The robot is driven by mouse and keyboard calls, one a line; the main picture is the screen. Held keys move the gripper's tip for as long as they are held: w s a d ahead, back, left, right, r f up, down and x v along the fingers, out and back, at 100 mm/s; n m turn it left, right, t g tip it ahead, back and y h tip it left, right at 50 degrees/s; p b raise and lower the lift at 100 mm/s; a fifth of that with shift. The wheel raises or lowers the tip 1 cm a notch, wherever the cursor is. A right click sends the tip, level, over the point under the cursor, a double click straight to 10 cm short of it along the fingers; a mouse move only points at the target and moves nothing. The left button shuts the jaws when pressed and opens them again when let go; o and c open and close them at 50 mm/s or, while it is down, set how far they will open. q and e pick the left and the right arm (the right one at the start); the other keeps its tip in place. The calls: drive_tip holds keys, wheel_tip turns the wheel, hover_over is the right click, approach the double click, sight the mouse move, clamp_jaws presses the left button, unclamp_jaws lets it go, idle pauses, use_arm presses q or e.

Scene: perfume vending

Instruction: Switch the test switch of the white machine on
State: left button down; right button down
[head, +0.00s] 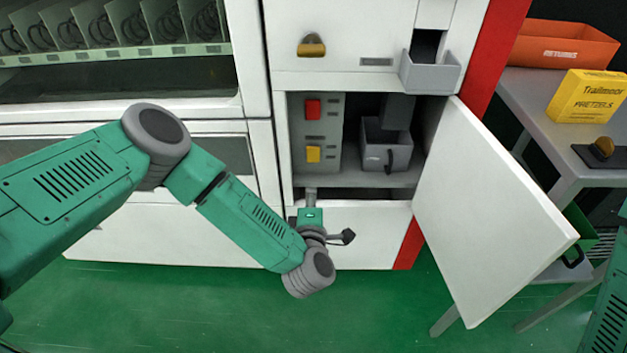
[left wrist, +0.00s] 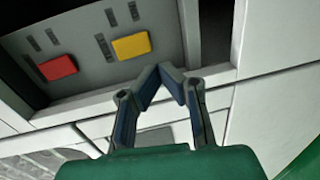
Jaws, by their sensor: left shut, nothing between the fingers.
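The white machine (head: 350,28) has an open lower compartment. Inside it, on the left, is a grey panel (head: 325,134) with a red switch (head: 313,109) above a yellow switch (head: 313,154). The labels beside them are too small to read, so I cannot tell which is the test switch. My left gripper (head: 311,191) is just below the yellow switch, at the compartment's lower edge. In the left wrist view the left gripper (left wrist: 168,72) has its fingertips together and empty. They are close to the yellow switch (left wrist: 131,46) and appear apart from it; the red switch (left wrist: 57,68) is farther left.
The machine's white door (head: 490,215) stands open to the right. A grey bin (head: 386,150) sits inside the compartment, right of the panel. A grey side table (head: 530,100) holds an orange returns tray (head: 565,45) and a yellow pretzels box (head: 588,97). Green floor lies in front.

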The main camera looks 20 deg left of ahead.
use_arm(q)
drive_tip(key=v, duration=0.3)
drive_tip(key=f+p+v, duration=0.1)
drive_tip(key=v, duration=0.1)
drive_tip(key=shift+s+d, duration=0.2)
drive_tip(key=shift+s, duration=0.1)
drive_tip(key=shift+a, duration=0.25)
